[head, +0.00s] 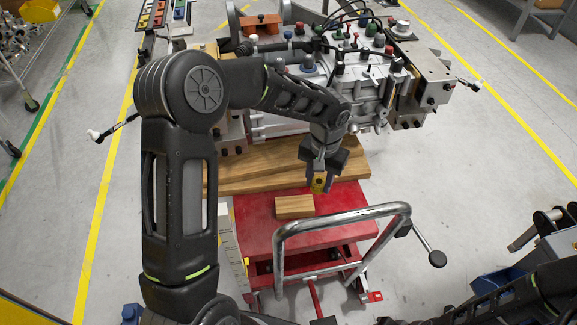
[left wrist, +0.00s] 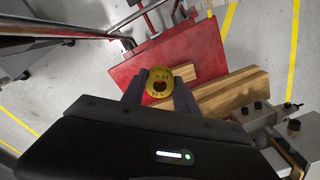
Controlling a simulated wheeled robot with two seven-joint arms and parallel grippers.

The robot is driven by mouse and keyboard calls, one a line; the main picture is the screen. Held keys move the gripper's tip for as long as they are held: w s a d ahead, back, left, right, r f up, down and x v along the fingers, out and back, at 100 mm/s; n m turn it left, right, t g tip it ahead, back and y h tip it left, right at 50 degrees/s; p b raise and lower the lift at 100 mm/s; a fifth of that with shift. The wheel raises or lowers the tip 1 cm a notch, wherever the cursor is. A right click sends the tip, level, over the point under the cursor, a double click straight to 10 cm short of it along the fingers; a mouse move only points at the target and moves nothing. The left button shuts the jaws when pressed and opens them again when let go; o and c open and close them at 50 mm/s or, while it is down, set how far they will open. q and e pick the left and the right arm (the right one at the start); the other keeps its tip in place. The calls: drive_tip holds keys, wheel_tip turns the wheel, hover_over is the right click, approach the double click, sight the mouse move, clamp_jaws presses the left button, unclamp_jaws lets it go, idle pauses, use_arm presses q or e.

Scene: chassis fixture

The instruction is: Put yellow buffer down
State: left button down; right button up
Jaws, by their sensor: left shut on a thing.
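The yellow buffer (head: 319,182) is a small round piece with a dark hole in its middle. My left gripper (head: 317,184) is shut on it, above the red cart top near the edge of the wooden board. In the left wrist view, the yellow buffer (left wrist: 159,82) sits between the two fingertips of the left gripper (left wrist: 160,92), its face toward the camera. Whether it touches a surface below cannot be told. My right gripper is not in view; only part of my right arm shows at the lower right.
A small wooden block (head: 294,207) lies on the red cart (head: 262,232) close to the gripper. A metal push handle (head: 340,222) rises at the cart's front. The metal chassis fixture (head: 350,100) with knobs and cables stands behind on the wooden board (head: 240,179).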

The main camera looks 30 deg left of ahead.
use_arm(q)
wheel_tip(320, 180, down, 16)
drive_tip(key=s+b, duration=0.2)
drive_tip(key=b, duration=0.4)
drive_tip(key=shift+s+d+r, duration=0.2)
drive_tip(key=shift+s+d, duration=0.15)
drive_tip(key=shift+s, duration=0.05)
drive_tip(key=m+b, duration=1)
drive_tip(key=b, duration=0.5)
hover_over(257, 227)
wheel_tip(257, 227, down, 8)
drive_tip(key=shift+s+r, duration=0.1)
drive_tip(key=shift+r, duration=0.1)
drive_tip(key=shift+f, duration=3.15)
